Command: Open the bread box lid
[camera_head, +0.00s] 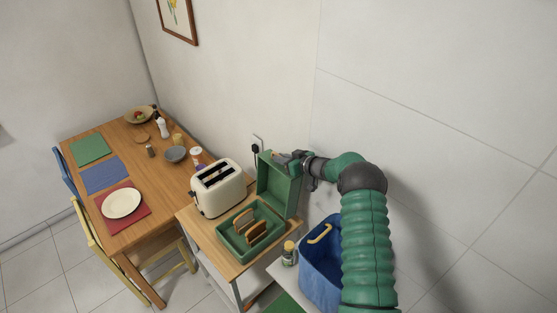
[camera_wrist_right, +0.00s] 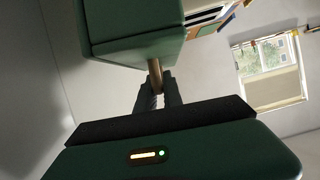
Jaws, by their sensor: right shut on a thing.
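The green bread box (camera_head: 224,240) stands on a small wooden-topped cart, with slices of bread (camera_head: 257,231) inside. Its green lid (camera_head: 277,187) stands raised, roughly upright, at the back right side of the box, so the inside shows. My right gripper (camera_head: 290,160) is at the lid's top edge. In the right wrist view the gripper (camera_wrist_right: 157,92) is shut on a thin wooden handle (camera_wrist_right: 154,72) that joins the green lid (camera_wrist_right: 135,45). My left gripper is not in view.
A cream toaster (camera_head: 218,192) stands just left of the box. A blue bin (camera_head: 318,275) and a small yellow-capped bottle (camera_head: 288,255) are at the front right. The wall is close behind the lid. A dining table (camera_head: 150,180) stands to the left.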

